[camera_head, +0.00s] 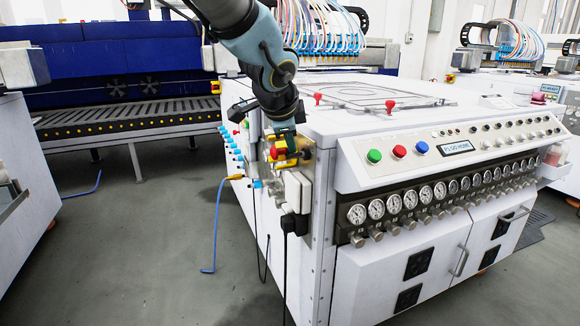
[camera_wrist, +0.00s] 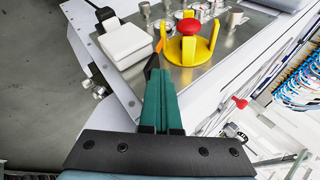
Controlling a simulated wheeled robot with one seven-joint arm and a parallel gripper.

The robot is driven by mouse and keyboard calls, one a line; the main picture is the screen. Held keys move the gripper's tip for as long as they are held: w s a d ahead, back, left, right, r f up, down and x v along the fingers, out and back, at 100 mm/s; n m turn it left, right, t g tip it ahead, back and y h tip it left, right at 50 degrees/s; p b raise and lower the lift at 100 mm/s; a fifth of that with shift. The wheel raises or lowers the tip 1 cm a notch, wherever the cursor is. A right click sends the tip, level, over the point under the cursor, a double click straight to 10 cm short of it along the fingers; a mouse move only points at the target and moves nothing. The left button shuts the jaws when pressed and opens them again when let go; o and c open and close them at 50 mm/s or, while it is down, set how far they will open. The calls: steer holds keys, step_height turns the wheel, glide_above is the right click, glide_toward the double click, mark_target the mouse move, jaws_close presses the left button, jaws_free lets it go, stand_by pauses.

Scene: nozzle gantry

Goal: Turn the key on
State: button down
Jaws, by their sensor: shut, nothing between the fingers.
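My gripper (camera_wrist: 157,75) has its green fingers shut together with nothing held. In the wrist view its tips point at a metal panel (camera_wrist: 185,75) on the machine's end. A small black and orange part (camera_wrist: 160,45) shows just beyond the tips; it is partly hidden, and I cannot tell whether it is the key or whether the fingers touch it. A red stop button (camera_wrist: 190,26) within a yellow guard (camera_wrist: 188,50) is right of the fingers. In the head view my gripper (camera_head: 285,133) is at the upper part of this panel, and the key cannot be made out.
A white box (camera_wrist: 127,45) is left of the fingers, and several metal fittings (camera_wrist: 205,12) stand near the guard. In the head view, the white machine (camera_head: 390,285) has a row of gauges (camera_head: 425,197). A blue cable (camera_head: 217,225) hangs to the open floor (camera_head: 140,260).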

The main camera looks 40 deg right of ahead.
steer(key=t+b, duration=0.1)
steer(key=b, duration=0.4)
steer(key=t+h+b, duration=0.1)
steer(key=b, duration=0.4)
steer(key=shift+s+a+f+m, duration=0.2)
steer(key=shift+s+f+m, duration=0.1)
steer(key=shift+s, duration=0.1)
steer(key=shift+r, duration=0.1)
steer(key=shift+r+p, duration=0.6)
steer(key=shift+r, duration=0.15)
steer(key=p+v, duration=0.2)
steer(key=v, duration=0.8)
steer(key=shift+s+a+r, duration=0.15)
steer(key=shift+s+a, duration=0.1)
